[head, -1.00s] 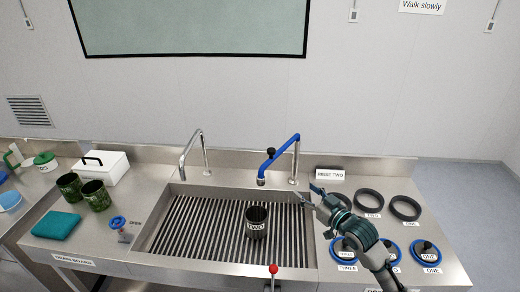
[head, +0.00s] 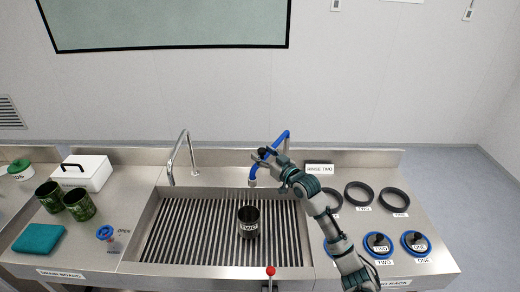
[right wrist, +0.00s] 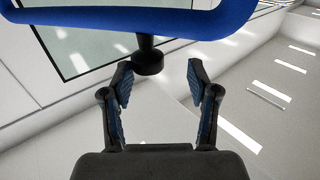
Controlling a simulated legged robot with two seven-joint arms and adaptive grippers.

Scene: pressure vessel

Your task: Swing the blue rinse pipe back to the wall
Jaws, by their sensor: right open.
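The blue rinse pipe (head: 281,138) rises behind the sink, and its spout hangs over the sink's back edge. A black knob (head: 263,151) sits on its arm. My right gripper (head: 264,159) is at the knob and hides part of the pipe. In the right wrist view the blue pipe (right wrist: 190,24) crosses the top, and the black knob (right wrist: 148,60) hangs from it between my open fingertips (right wrist: 160,72). I see gaps on both sides of the knob. My left gripper is not in view.
A black cup marked TWO (head: 249,222) stands on the slatted sink (head: 185,235). A silver tap (head: 183,155) stands left of the pipe. A red-tipped lever (head: 270,271) is at the front. Black rings (head: 359,194) and blue-rimmed lids (head: 378,245) lie on the right.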

